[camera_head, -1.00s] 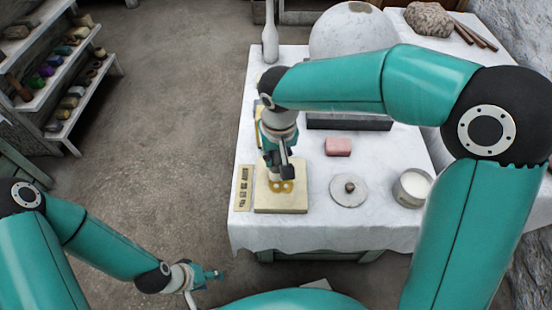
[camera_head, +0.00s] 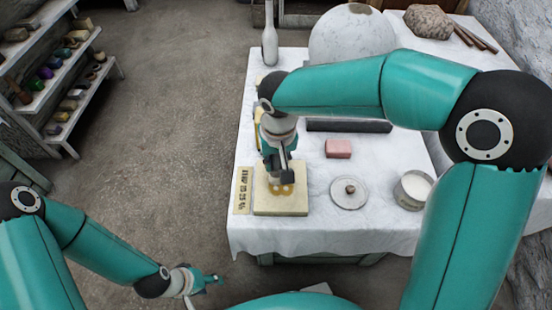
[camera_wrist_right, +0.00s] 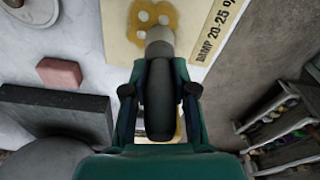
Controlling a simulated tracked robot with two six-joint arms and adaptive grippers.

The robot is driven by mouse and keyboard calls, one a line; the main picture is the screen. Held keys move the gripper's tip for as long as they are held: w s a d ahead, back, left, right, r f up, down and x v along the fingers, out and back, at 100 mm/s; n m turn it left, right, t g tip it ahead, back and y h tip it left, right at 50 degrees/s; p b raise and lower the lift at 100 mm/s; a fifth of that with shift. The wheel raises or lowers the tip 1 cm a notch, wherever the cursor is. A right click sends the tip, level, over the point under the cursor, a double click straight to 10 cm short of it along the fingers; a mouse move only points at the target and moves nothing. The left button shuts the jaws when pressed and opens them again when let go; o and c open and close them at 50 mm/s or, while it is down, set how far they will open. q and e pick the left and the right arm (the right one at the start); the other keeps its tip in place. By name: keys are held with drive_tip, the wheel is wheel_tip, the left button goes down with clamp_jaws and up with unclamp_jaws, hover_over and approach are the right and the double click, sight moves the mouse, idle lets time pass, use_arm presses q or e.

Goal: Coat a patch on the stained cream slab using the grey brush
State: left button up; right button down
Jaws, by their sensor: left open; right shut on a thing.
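The cream slab (camera_head: 265,208) lies flat at the table's front left. A yellow-brown stain with pale round spots shows on it, clearest in the right wrist view (camera_wrist_right: 175,22). My right gripper (camera_head: 284,170) is above the slab, shut on the grey brush. The brush (camera_wrist_right: 158,95) shows between the fingers in the right wrist view, its pale tip (camera_wrist_right: 160,45) towards the slab beside the stain. I cannot tell whether the tip touches the surface. My left gripper (camera_head: 214,279) is open and empty, low at the left front, away from the table.
A label strip (camera_head: 242,190) lies along the slab's left side. To the right are a round pale lid (camera_head: 348,203), a pot of white stuff (camera_head: 415,188) and a pink block (camera_head: 338,148). A dark grey bar (camera_head: 348,126) and a large plaster sphere (camera_head: 350,35) stand behind.

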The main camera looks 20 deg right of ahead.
drive_tip(key=shift+f, duration=0.2)
drive_tip(key=shift+s+a+b, duration=0.2)
drive_tip(key=shift+s+b, duration=0.25)
drive_tip(key=shift+s, duration=0.3)
drive_tip(key=shift+w+d+r+p, duration=0.1)
drive_tip(key=shift+w+r+p, duration=0.05)
drive_tip(key=shift+w+p, duration=0.2)
drive_tip(key=shift+w+d+p, duration=0.15)
drive_tip(key=shift+w+d, duration=0.05)
drive_tip(key=shift+w, duration=0.4)
drive_tip(key=shift+w+d+p, duration=0.15)
drive_tip(key=shift+w, duration=0.4)
drive_tip(key=shift+s, duration=0.1)
drive_tip(key=shift+s+a+b, duration=0.25)
drive_tip(key=shift+s+b, duration=0.1)
drive_tip(key=shift+s, duration=0.35)
drive_tip(key=shift+s+a+b, duration=0.2)
drive_tip(key=shift+s+b, duration=0.15)
drive_tip(key=shift+s, duration=0.35)
